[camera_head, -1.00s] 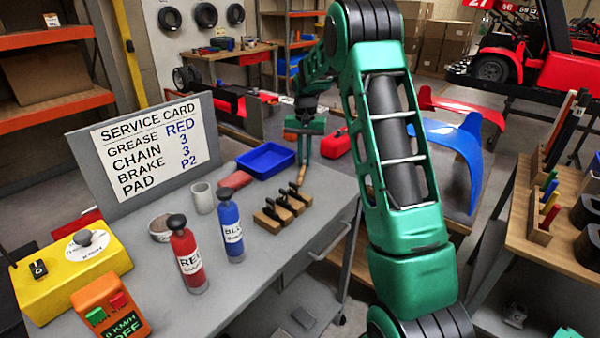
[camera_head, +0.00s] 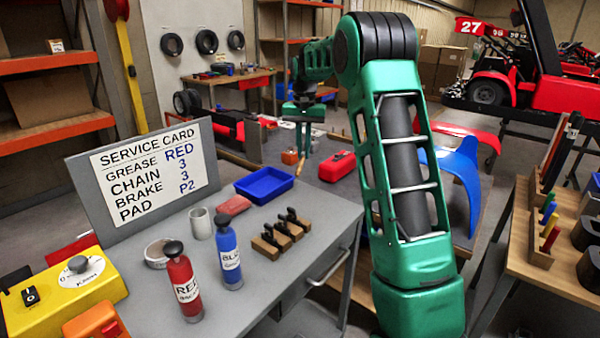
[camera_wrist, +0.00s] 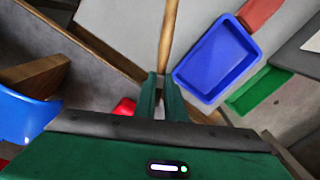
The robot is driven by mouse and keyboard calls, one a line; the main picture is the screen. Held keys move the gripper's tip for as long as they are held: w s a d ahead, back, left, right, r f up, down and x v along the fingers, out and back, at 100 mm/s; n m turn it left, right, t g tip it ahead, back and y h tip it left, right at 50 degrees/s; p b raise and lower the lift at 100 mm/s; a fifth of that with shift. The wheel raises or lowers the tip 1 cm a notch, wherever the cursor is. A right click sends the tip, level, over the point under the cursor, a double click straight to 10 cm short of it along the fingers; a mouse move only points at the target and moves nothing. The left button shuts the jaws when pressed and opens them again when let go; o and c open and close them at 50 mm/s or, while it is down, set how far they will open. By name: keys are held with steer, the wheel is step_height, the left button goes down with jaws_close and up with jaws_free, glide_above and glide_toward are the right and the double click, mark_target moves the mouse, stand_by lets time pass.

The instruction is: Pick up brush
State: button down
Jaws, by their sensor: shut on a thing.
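My gripper (camera_head: 302,150) is beyond the far right corner of the grey bench, pointing down. Its green fingers also show in the wrist view (camera_wrist: 159,88). They are shut on the brush, whose wooden handle (camera_wrist: 168,38) runs up and away from between them in the wrist view. In the head view a thin bit of the handle (camera_head: 293,173) shows below the fingers. I cannot make out the brush's bristle end.
The grey bench (camera_head: 262,311) holds a blue tray (camera_head: 264,185), a red bottle (camera_head: 182,282), a blue bottle (camera_head: 228,254), wooden blocks with black clips (camera_head: 277,238) and a service card (camera_head: 148,170). A red case (camera_head: 337,167) lies beyond, right of my gripper.

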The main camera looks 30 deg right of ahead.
step_height(320, 180, up, 16)
steer(key=shift+f, duration=0.15)
